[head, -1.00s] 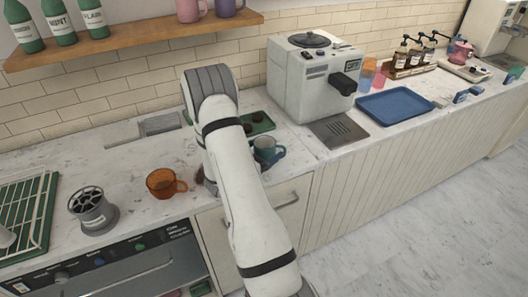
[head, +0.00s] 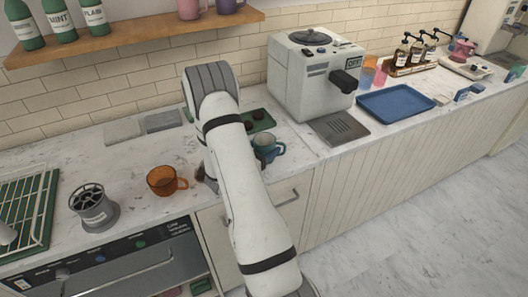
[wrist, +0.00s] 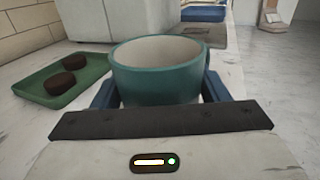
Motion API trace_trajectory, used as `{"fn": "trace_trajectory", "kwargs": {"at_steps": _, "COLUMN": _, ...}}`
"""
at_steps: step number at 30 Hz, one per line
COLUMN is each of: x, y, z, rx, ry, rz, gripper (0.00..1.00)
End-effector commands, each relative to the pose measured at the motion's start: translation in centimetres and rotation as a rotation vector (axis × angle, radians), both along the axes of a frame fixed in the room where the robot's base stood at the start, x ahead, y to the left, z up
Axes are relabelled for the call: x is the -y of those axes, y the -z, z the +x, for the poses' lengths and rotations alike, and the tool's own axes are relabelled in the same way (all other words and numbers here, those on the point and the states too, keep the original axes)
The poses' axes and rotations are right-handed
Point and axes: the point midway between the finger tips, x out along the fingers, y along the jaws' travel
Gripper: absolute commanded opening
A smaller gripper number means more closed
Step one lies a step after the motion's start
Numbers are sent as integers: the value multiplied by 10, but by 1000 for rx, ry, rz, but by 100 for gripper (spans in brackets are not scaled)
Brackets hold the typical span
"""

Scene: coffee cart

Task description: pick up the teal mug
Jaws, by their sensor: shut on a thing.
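The teal mug (wrist: 158,82) is upright, with a pale, empty-looking inside, and fills the middle of the wrist view. The blue fingers of my gripper (wrist: 160,92) are on both sides of it, shut on it. In the head view the teal mug (head: 266,148) shows just right of my arm, near the counter's front edge, with its handle toward the right. My arm hides most of the gripper there. I cannot tell whether the mug's base touches the counter.
A green tray (wrist: 88,92) with two dark round pucks lies left of the mug in the wrist view. The coffee machine (head: 308,85) stands behind right, with a blue tray (head: 397,103) beyond. An orange cup (head: 162,181) stands left of my arm, near a grey metal grinder-like piece (head: 94,209).

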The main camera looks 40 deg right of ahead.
Motion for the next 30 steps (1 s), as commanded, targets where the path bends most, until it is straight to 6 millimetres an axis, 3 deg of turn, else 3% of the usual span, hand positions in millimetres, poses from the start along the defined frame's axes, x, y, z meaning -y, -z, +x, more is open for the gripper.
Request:
{"fn": "trace_trajectory", "kwargs": {"at_steps": 11, "x": 0, "y": -12, "z": 0, "rx": 4, "ry": 1, "rz": -1, "gripper": 36}}
{"fn": "trace_trajectory", "kwargs": {"at_steps": 24, "x": 1, "y": -80, "z": 0, "rx": 5, "ry": 1, "rz": -1, "gripper": 36}}
{"fn": "trace_trajectory", "kwargs": {"at_steps": 30, "x": 1, "y": -97, "z": 0, "rx": 2, "ry": 2, "rz": -1, "gripper": 36}}
